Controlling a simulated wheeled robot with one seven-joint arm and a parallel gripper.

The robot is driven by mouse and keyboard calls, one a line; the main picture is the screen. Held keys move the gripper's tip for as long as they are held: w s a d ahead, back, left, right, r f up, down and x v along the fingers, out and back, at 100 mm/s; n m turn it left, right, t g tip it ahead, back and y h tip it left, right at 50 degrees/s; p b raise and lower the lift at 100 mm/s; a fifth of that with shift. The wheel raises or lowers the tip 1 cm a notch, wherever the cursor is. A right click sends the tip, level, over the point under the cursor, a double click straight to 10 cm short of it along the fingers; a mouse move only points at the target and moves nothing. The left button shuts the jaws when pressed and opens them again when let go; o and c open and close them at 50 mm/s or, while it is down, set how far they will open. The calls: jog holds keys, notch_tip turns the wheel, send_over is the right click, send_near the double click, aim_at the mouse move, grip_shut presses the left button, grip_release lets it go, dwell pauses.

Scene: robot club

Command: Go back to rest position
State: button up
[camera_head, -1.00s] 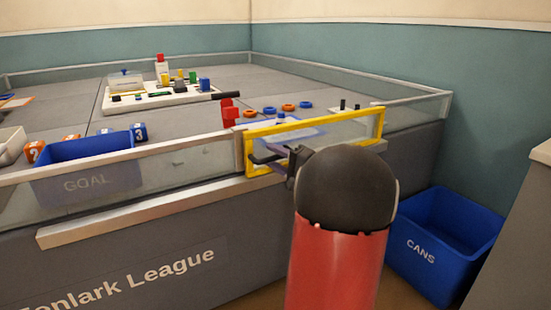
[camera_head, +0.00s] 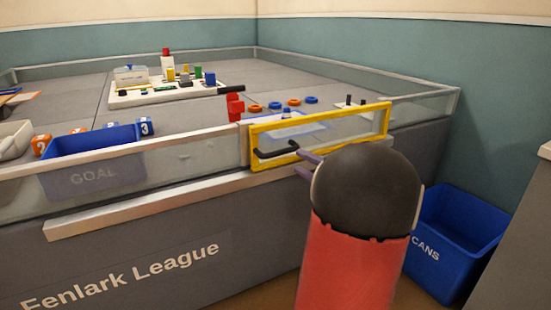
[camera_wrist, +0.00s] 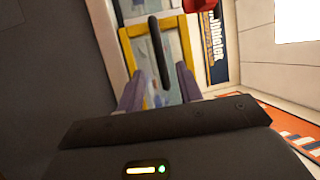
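My gripper (camera_head: 303,164) is just in front of the yellow-framed clear gate (camera_head: 345,141) in the arena's front wall. Its two purple fingers are spread and empty, seen also in the wrist view (camera_wrist: 160,72). The gate's black bar handle (camera_head: 277,151) is to the left of the fingers in the head view and apart from them. In the wrist view the handle (camera_wrist: 155,40) shows ahead, in line with the gap between the fingers. The gate lies in line with the wall and looks closed. My black wrist joint and red arm link cover the area below its right end.
A blue CANS bin (camera_head: 455,238) stands on the floor at right, partly behind my arm. A red object (camera_head: 235,107), several rings and a white board (camera_head: 150,95) lie inside the arena.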

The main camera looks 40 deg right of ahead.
jog(key=w+a+n+g+y+p, duration=0.2)
jog(key=a+n+g+y+p, duration=0.5)
jog(key=a, duration=1.6)
jog(key=s+a+n+g+h, duration=0.3)
jog(key=s+a+g, duration=0.35)
jog(key=a, duration=0.35)
jog(key=s+a+r+n+h+p, duration=0.1)
jog(key=s+a+n+h+p, duration=0.1)
jog(key=s+n+h, duration=0.3)
jog(key=shift+s+n+h+p, duration=0.4)
jog(key=shift+s+h, duration=0.6)
jog(key=shift+s, duration=0.25)
